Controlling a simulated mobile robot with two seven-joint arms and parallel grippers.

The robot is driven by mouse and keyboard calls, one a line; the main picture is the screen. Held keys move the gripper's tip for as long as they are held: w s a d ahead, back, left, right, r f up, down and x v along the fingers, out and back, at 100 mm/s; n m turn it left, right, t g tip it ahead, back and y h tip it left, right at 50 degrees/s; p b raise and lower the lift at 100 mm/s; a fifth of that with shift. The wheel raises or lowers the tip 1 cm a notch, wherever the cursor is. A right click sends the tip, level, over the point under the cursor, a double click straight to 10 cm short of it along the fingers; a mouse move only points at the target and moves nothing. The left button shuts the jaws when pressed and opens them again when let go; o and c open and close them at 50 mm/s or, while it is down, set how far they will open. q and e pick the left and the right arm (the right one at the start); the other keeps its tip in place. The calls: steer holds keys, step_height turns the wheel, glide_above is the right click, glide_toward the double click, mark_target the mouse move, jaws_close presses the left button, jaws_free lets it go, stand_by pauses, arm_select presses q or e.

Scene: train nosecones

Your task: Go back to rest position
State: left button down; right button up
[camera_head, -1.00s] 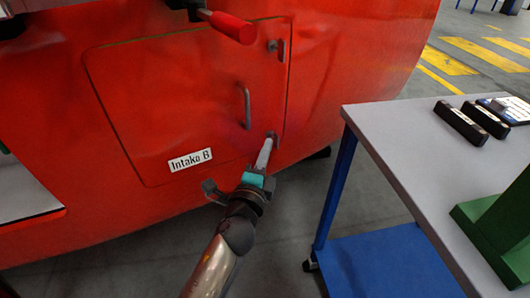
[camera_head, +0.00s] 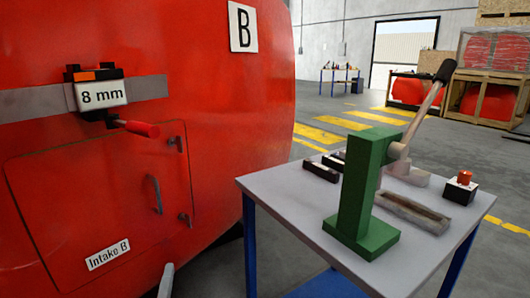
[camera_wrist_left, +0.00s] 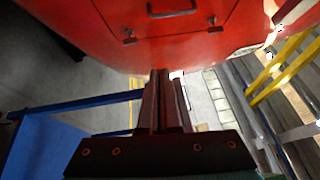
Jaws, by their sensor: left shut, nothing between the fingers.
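My left gripper (camera_head: 167,276) shows only as a grey fingertip at the bottom edge of the head view, below the red intake hatch (camera_head: 90,215) and apart from its lower latch (camera_head: 185,219). In the left wrist view my left gripper (camera_wrist_left: 160,78) has its two fingers together with nothing between them. The hatch (camera_wrist_left: 185,22), with its handle (camera_wrist_left: 172,10), is at the top of that view. The hatch is closed and carries an "Intake B" label (camera_head: 108,255). My right gripper is in neither view.
Floor shows behind the table.

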arm_select(q)
steer(key=s+d+f+n+g+h+p, duration=0.1)
steer(key=s+f+n+g+p, duration=0.25)
steer(key=f, duration=0.85)
steer(key=s+d+f+n+g+h+p, duration=0.1)
steer(key=s+f+n+g+p, duration=0.25)
steer(key=f, duration=0.95)
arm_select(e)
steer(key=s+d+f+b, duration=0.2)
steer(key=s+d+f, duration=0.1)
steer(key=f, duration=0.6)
arm_select(q)
steer(key=s+a+f+n+g+p, duration=0.1)
steer(key=s+a+f+n+g, duration=0.1)
steer(key=s, duration=0.7)
steer(key=s+a+f+n+g+p, duration=0.2)
steer(key=s+f+n+g, duration=0.1)
steer(key=s+f, duration=0.4)
steer(key=s+a+f+n+g+p, duration=0.2)
steer(key=s+f+n+g, duration=0.1)
steer(key=s, duration=1)
steer(key=shift+s+f+g, duration=0.25)
steer(key=shift+f+g, duration=0.35)
steer(key=shift+f, duration=0.25)
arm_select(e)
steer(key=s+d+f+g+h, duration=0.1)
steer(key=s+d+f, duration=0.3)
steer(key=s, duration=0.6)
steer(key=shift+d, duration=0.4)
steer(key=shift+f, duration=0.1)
